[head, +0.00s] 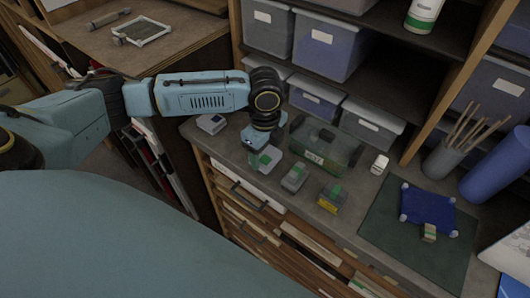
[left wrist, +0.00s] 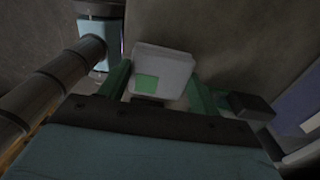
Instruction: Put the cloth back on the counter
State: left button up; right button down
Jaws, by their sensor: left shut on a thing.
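Whether the cloth touches the counter is hard to tell. My right gripper is not in view.
A grey item with a green top (head: 294,178) and a yellow-green one (head: 332,197) stand close by on the right. A green-grey case (head: 325,147) is behind them. A small grey box (head: 211,123) is at the left. A blue square (head: 428,207) lies on a dark mat (head: 392,232).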

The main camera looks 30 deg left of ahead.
aim_at(265, 154)
pick_arm(q)
jog(key=shift+f, duration=0.65)
jog(key=shift+f, duration=0.1)
jog(key=o, duration=0.9)
notch_tip(265, 154, up, 12)
jog(key=shift+r, duration=0.15)
